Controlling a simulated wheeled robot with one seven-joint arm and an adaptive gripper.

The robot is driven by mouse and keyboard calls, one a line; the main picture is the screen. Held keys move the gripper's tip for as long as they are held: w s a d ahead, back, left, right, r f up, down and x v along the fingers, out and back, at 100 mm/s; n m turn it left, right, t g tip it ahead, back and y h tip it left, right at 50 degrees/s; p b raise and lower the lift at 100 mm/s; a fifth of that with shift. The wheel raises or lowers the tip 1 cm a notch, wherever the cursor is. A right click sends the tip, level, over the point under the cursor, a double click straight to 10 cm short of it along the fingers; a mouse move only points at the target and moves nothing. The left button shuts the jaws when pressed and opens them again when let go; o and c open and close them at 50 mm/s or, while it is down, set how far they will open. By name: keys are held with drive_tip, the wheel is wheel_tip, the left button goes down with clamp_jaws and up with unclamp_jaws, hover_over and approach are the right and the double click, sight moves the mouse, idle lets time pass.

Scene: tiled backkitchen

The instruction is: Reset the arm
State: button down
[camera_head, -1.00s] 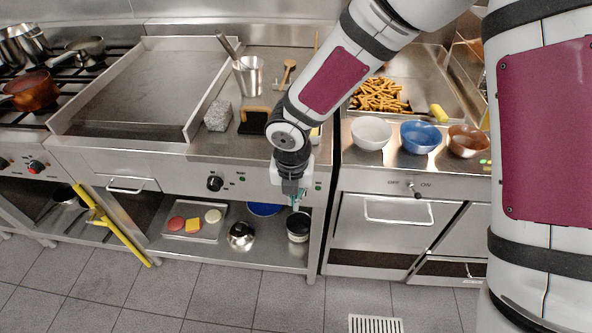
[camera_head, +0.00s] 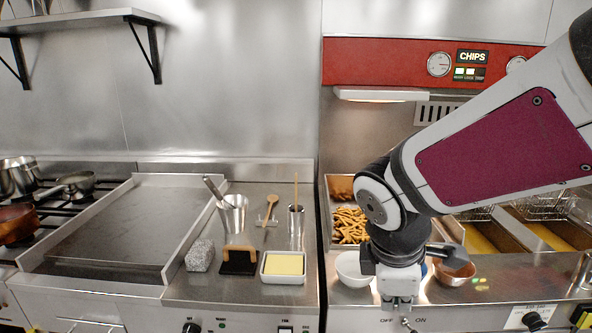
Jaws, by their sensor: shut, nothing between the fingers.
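My gripper (camera_head: 397,301) hangs at the lower right in front of the chip station's front edge, fingers pointing down. It is shut and holds nothing. My arm comes in from the upper right and bends down at the wrist. The gripper and wrist stand in front of the bowls and hide most of the blue bowl (camera_head: 424,270).
The white bowl (camera_head: 350,271) and brown bowl (camera_head: 453,275) flank my wrist. Chips (camera_head: 349,226) lie in a tray behind. A yellow-filled dish (camera_head: 283,265), a scraper block (camera_head: 239,260) and steel cups stand left. The griddle (camera_head: 105,235) is bare.

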drive_tip(key=s+d+r+m+y, duration=0.1)
drive_tip(key=s+r+m, duration=0.2)
drive_tip(key=s+m, duration=0.3)
drive_tip(key=s+d+r+m+t+y, duration=0.1)
drive_tip(key=s+d+r+m, duration=0.1)
drive_tip(key=s+m, duration=0.5)
drive_tip(key=shift+s+d+r+m+t+y, duration=0.15)
drive_tip(key=shift+d+r+m+t+y, duration=0.15)
drive_tip(key=shift+r+m, duration=0.65)
drive_tip(key=shift+f, duration=0.2)
